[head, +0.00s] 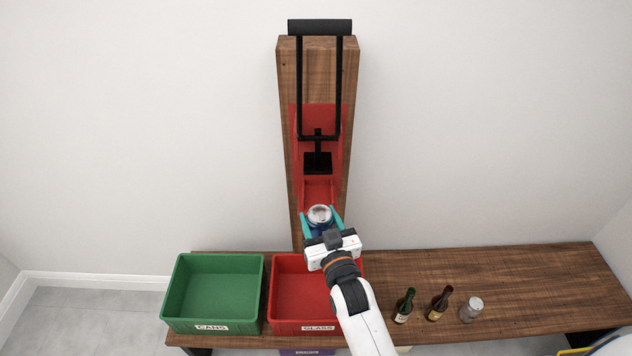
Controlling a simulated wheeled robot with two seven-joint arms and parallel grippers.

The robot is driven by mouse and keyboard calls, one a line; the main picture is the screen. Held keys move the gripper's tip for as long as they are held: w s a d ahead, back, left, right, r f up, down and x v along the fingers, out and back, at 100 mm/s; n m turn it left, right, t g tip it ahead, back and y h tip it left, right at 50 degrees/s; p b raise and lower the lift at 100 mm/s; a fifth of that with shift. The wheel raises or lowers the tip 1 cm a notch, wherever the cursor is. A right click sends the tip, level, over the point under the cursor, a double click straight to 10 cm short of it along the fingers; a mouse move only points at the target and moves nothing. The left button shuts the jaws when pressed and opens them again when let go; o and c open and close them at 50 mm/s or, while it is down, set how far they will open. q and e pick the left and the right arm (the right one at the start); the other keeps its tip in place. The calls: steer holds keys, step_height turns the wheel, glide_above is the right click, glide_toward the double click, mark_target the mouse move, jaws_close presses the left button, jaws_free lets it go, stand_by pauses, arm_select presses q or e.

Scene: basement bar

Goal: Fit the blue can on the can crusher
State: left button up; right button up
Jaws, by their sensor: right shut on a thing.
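The blue can (320,216) shows its silver top and stands about upright at the lower end of the can crusher (320,140). My right gripper (321,214) is shut on the can, with one teal finger on each side. The crusher has a red frame on a wooden post, a black press plate above the can and a black handle raised at the top. A gap shows between the plate and the can. Whether the can touches the crusher's red bed is hidden by the can and gripper. My left gripper is not in view.
A green bin (213,290) labelled CANS and a red bin (300,292) labelled GLASS stand on the wooden bench (530,280). The bench's right part is clear.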

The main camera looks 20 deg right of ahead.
steer(key=shift+w+r, duration=0.15)
steer(key=shift+r, duration=0.4)
steer(key=shift+w, duration=0.1)
steer(key=shift+w+f, duration=0.1)
steer(key=shift+w+d+f+b, duration=0.4)
steer(key=shift+w+d+b, duration=0.3)
steer(key=shift+w+b, duration=1.4)
steer(key=shift+w+d+f+b, duration=0.35)
steer(key=shift+w+d+b, duration=0.7)
steer(key=shift+w, duration=1.85)
steer(key=shift+w+d+f+b, duration=0.4)
steer(key=shift+w+b, duration=1.55)
steer(key=shift+w, duration=0.55)
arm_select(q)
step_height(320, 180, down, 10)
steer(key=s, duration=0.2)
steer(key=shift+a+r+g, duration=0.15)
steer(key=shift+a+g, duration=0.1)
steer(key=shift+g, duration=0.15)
arm_select(e)
steer(key=shift+f, duration=0.1)
steer(key=o, duration=1.3)
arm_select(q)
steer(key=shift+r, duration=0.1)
arm_select(e)
steer(key=shift+s, duration=0.1)
